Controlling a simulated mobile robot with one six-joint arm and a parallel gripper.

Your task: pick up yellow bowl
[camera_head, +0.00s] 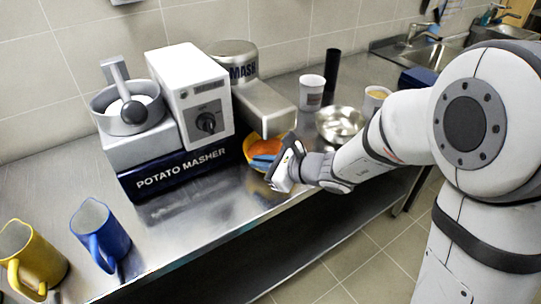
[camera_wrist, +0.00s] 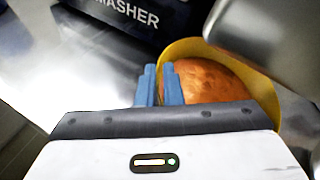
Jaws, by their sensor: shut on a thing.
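The yellow bowl (camera_head: 247,152) sits at the front of the steel counter, under the spout of the mashing machine. It holds an orange-brown round mass, and the bowl's yellow rim also shows in the wrist view (camera_wrist: 272,100). My gripper (camera_head: 264,160) is at the bowl's front side. In the wrist view its blue fingers (camera_wrist: 160,84) are close together at the bowl's left edge, shut on the bowl's wall. The part of the wall between the fingers is hidden. I cannot tell whether the bowl touches the counter.
The potato masher machine (camera_head: 180,120) stands left of the bowl, its grey spout (camera_head: 265,108) close above. A steel bowl (camera_head: 340,124), white cup (camera_head: 311,93) and black cylinder (camera_head: 331,70) stand behind right. Blue (camera_head: 100,232) and yellow (camera_head: 30,255) pitchers stand front left.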

